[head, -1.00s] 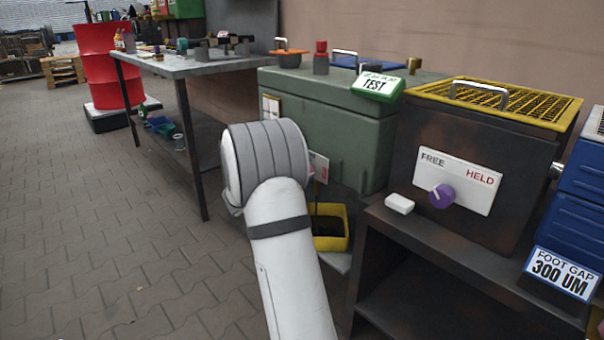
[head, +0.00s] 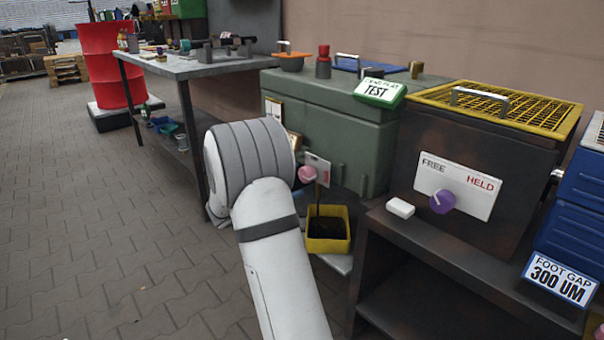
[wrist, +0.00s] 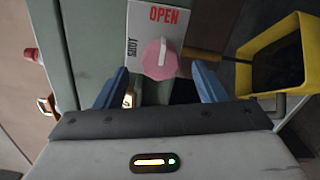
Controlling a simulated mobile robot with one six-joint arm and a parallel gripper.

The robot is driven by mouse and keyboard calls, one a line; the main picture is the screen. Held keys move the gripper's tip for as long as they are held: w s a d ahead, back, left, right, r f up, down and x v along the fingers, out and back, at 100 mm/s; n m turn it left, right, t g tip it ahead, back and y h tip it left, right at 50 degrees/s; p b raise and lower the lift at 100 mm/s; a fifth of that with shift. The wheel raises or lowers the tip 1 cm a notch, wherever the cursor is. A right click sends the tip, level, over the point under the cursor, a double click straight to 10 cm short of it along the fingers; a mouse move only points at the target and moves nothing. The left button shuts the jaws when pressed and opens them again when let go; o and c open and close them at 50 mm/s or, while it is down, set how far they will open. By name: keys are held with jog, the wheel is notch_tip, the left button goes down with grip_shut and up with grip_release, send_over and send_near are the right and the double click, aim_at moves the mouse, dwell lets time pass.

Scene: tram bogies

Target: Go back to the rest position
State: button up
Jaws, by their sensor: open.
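My gripper (wrist: 160,88) shows in the wrist view with its two blue fingers spread apart and nothing between them. A pink knob (wrist: 160,59) on a white OPEN/SHUT plate (wrist: 140,25) is just beyond the fingertips, apart from them. In the head view my white and grey arm reaches forward and hides the gripper. The pink knob also shows there (head: 307,174), just right of the arm's elbow, on the front side of the green cabinet (head: 330,128).
A yellow bin (head: 328,246) with dark contents stands low right of my arm. A dark stand (head: 440,262) carries a box with a purple FREE/HELD knob (head: 442,201). A grey workbench (head: 190,66) and red drum (head: 107,65) are further back. The paved floor at left is clear.

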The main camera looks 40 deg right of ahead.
jog(key=shift+s+a, duration=0.1)
jog(key=shift+a, duration=1.15)
jog(key=s+a+r+m+g+y+p, duration=0.1)
jog(key=s+a+r+y+p, duration=0.3)
jog(key=s+r+p, duration=0.4)
jog(key=s+a+r+m+g+y+p, duration=0.2)
jog(key=s+a+r+y+p, duration=0.2)
jog(key=s+r+p, duration=0.45)
jog(key=s+a+r+t+y+p, duration=0.2)
jog(key=s+a+r+y+p, duration=0.3)
jog(key=a+r+p, duration=0.4)
jog(key=s+a+r+t+y+p, duration=0.2)
jog(key=s+a+r+y+p, duration=0.3)
jog(key=a+r+p, duration=0.5)
jog(key=p, duration=0.2)
jog(key=shift+s+a+r+m+p, duration=0.15)
jog(key=shift+s+r+m+p, duration=0.1)
jog(key=shift+m+p, duration=0.15)
jog(key=shift+f, duration=0.15)
